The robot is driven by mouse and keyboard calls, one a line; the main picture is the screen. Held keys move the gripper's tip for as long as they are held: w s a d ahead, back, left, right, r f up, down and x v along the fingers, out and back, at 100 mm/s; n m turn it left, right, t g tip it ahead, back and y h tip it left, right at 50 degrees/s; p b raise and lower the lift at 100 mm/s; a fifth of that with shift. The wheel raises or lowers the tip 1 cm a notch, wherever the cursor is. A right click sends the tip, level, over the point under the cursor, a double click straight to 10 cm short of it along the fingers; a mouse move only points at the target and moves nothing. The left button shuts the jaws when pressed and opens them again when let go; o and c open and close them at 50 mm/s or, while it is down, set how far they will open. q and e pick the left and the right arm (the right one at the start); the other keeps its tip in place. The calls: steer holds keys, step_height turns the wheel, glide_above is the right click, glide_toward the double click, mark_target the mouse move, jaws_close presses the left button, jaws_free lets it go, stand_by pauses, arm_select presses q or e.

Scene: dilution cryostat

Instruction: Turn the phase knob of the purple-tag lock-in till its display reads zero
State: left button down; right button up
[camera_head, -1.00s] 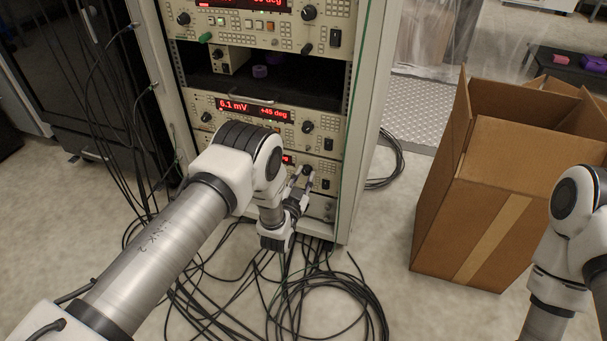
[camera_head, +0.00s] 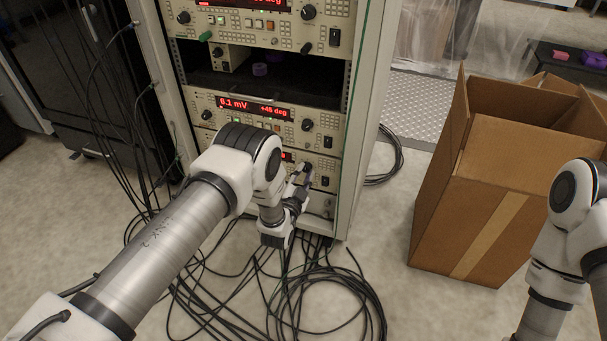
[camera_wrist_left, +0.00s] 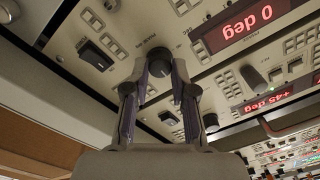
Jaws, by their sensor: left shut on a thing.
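My left gripper (camera_wrist_left: 160,72) is shut on the black phase knob (camera_wrist_left: 159,55) of a lock-in in the left wrist view. The red display (camera_wrist_left: 245,25) beside this knob reads 0 deg. In the head view my left gripper (camera_head: 302,178) is at the lower right of the rack front, and my own arm hides most of this lock-in and its display (camera_head: 287,157). I cannot make out a purple tag on it. The neighbouring lock-in above (camera_head: 262,112) reads 6.1 mV and +45 deg. My right gripper is out of view.
Another lock-in (camera_head: 265,22) sits at the top of the rack, above a dark shelf with a purple ring (camera_head: 259,69). Black cables (camera_head: 320,295) lie coiled on the floor before the rack. An open cardboard box (camera_head: 480,205) stands to the right.

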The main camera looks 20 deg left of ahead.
arm_select(q)
steer(key=c, duration=0.9)
jaws_free()
steer(key=shift+c, duration=0.2)
steer(key=s, duration=1.2)
steer(key=shift+f, duration=0.1)
